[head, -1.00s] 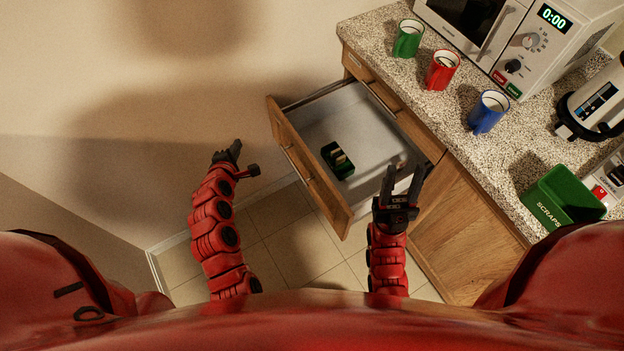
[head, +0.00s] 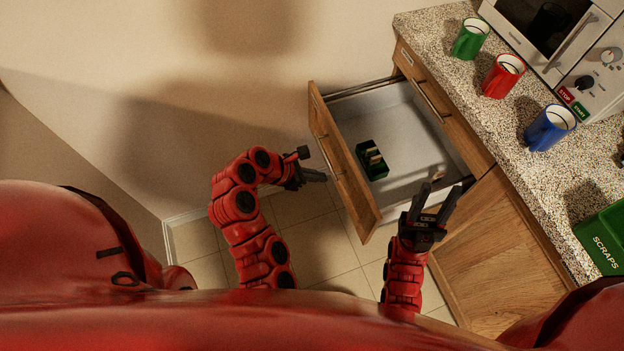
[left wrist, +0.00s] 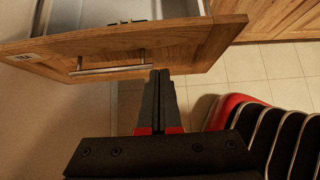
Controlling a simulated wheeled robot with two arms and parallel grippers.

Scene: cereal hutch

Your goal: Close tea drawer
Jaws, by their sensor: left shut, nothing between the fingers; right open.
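The tea drawer (head: 343,172) stands open, pulled out from the wooden cabinet. Its wooden front also shows in the left wrist view (left wrist: 190,40), with a metal bar handle (left wrist: 112,67) and a small label at its left. A green box (head: 370,172) with packets lies inside the drawer. My left gripper (head: 322,176) is shut and empty, just in front of the drawer front; in the left wrist view its fingertips (left wrist: 160,73) are beside the handle's right end. Whether they touch the wood I cannot tell. My right gripper (head: 434,198) is open at the drawer's near right side.
The speckled counter (head: 510,130) holds a green mug (head: 470,40), a red mug (head: 503,76), a blue mug (head: 550,128), a microwave (head: 560,40) and a green scraps bin (head: 604,238). Tiled floor lies clear below the drawer. A wall stands at the left.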

